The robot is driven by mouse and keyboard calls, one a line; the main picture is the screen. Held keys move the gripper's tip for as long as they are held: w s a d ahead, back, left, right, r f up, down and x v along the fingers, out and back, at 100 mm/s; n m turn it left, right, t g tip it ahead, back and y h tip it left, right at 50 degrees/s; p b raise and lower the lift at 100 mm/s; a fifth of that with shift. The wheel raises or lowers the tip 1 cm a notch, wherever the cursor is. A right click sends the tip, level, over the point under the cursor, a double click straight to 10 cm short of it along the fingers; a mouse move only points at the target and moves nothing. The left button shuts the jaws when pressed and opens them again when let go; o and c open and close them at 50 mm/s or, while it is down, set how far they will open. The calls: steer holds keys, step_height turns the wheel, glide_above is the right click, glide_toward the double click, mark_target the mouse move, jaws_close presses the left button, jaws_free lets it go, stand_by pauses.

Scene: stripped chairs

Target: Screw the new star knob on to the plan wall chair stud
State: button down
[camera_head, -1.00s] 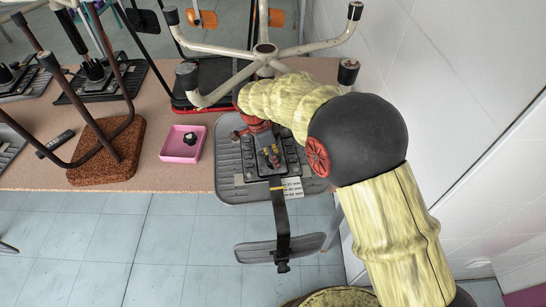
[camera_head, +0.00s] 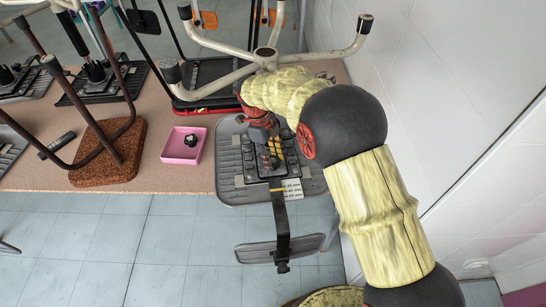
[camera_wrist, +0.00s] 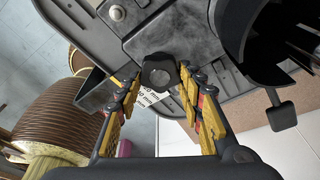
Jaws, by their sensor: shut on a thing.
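My gripper (camera_wrist: 159,78) is shut on a dark star knob (camera_wrist: 160,70), held between its yellow-and-black fingertips. In the head view my gripper (camera_head: 269,162) is low over the black mechanism of an upturned chair seat (camera_head: 229,186) on the table. The wrist view shows the knob over the dark mechanism plate (camera_wrist: 190,40). The stud is not visible, and I cannot tell whether the knob touches it. A bar (camera_head: 281,228) runs from the mechanism to a grey backrest (camera_head: 258,252) beyond the table edge.
A pink tray (camera_head: 171,157) with a black knob (camera_head: 191,140) stands left of the seat. A pale star-shaped chair base (camera_head: 225,84) stands behind. A brown chair (camera_head: 104,172) and a dark handset (camera_head: 56,145) are further left. A white tiled wall (camera_head: 455,120) is close on the right.

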steer(key=shift+r, duration=0.1)
steer(key=shift+m+p, duration=0.4)
steer(key=shift+m, duration=0.6)
steer(key=c, duration=1.1)
jaws_free()
steer(key=o, duration=0.3)
steer(key=shift+o, duration=0.2)
